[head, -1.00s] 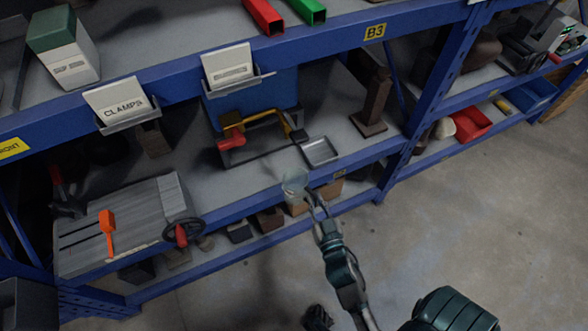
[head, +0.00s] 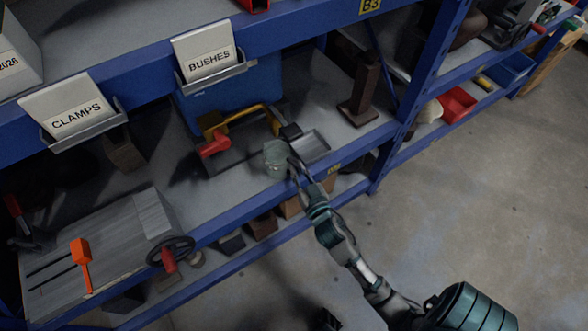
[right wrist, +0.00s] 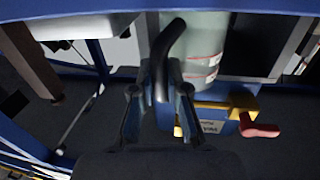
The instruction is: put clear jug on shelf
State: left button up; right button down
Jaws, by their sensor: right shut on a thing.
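I cannot tell whether the jug's base touches the shelf. My left gripper is not in view.
The metal tray (head: 310,146) and a yellow-framed tool with a red handle (head: 214,145) stand close to the jug. A brown metal bracket (head: 363,90) is behind to the right. A grey vise-like block (head: 120,240) fills the shelf's left part. The blue upper beam (head: 290,38) hangs overhead.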

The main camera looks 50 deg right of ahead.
jog(key=shift+r, duration=0.1)
jog(key=c, duration=1.2)
grip_release()
jog(key=shift+f, duration=0.2)
